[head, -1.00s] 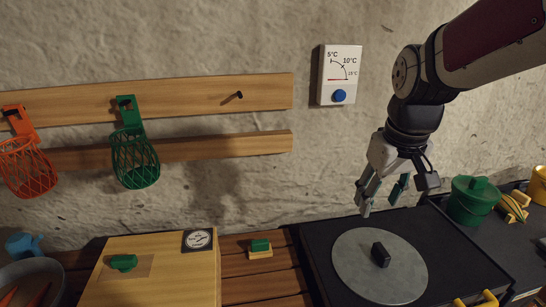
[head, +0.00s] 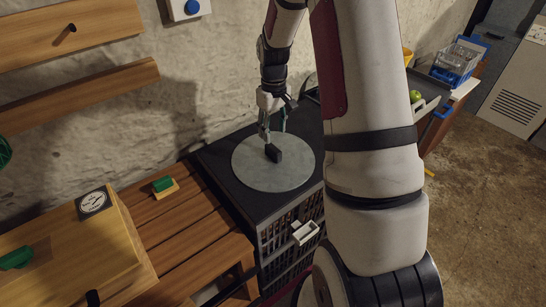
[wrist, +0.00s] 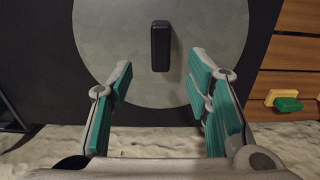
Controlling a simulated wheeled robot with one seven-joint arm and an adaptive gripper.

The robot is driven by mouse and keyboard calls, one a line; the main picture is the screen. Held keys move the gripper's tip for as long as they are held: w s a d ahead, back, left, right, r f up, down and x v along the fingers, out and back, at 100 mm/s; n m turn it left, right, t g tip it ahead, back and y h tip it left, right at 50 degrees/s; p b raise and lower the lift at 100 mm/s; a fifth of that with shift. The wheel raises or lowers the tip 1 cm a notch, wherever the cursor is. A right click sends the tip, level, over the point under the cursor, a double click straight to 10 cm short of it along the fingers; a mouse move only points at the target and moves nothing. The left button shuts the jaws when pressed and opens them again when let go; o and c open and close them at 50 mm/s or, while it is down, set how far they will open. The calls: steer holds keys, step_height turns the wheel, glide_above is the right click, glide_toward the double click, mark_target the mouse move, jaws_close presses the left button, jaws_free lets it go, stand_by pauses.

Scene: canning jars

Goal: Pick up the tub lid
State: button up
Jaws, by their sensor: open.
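The tub lid (head: 258,177) is a flat round grey disc with a black block handle (head: 273,153). It lies on a black-topped unit in the head view. It fills the top middle of the wrist view (wrist: 110,45), with its handle (wrist: 160,46) upright in the picture. My gripper (head: 272,131) is open and empty, close to the handle on the wall side. In the wrist view my gripper (wrist: 161,68) has its teal-padded fingers on either side of the handle's line. The handle shows mostly beyond the fingertips. I cannot tell whether anything touches.
The black-topped unit (head: 232,205) stands beside a slatted wooden bench (head: 185,215). A green-and-yellow block (head: 165,185) lies on the bench. A wooden box (head: 85,245) stands at left. The rough wall (head: 210,75) is close behind my gripper. My arm hides the unit's right side.

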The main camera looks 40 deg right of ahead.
mark_target(273, 148)
step_height(273, 148, down, 9)
steer(key=shift+f+p, duration=0.1)
steer(key=shift+p, duration=0.5)
jaws_close()
